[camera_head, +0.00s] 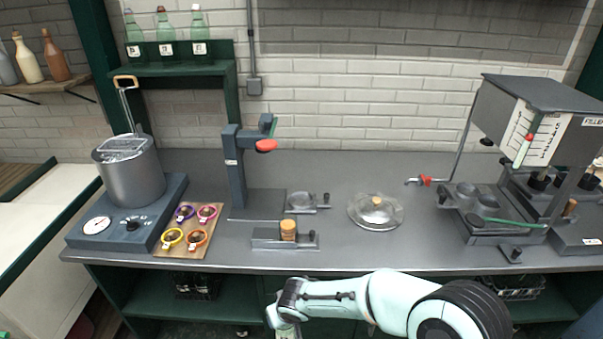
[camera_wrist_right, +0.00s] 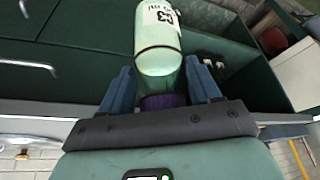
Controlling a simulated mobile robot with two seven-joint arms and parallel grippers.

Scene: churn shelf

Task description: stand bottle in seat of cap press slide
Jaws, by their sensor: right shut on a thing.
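In the right wrist view my right gripper (camera_wrist_right: 160,88) is shut on a pale green glass bottle (camera_wrist_right: 158,58). Its blue fingers grip near the bottle's purple neck end, and a white label reading C3 faces the camera. The cap press (camera_head: 236,168) is a dark blue column with a red-tipped head. Its slide (camera_head: 303,203) has a round grey seat, which looks empty. My left gripper is not in view.
Coloured rings lie on a wooden board (camera_head: 188,230). A steel pot (camera_head: 130,170) is left, a filler machine (camera_head: 540,120) right. Several bottles stand on the shelf (camera_head: 180,70).

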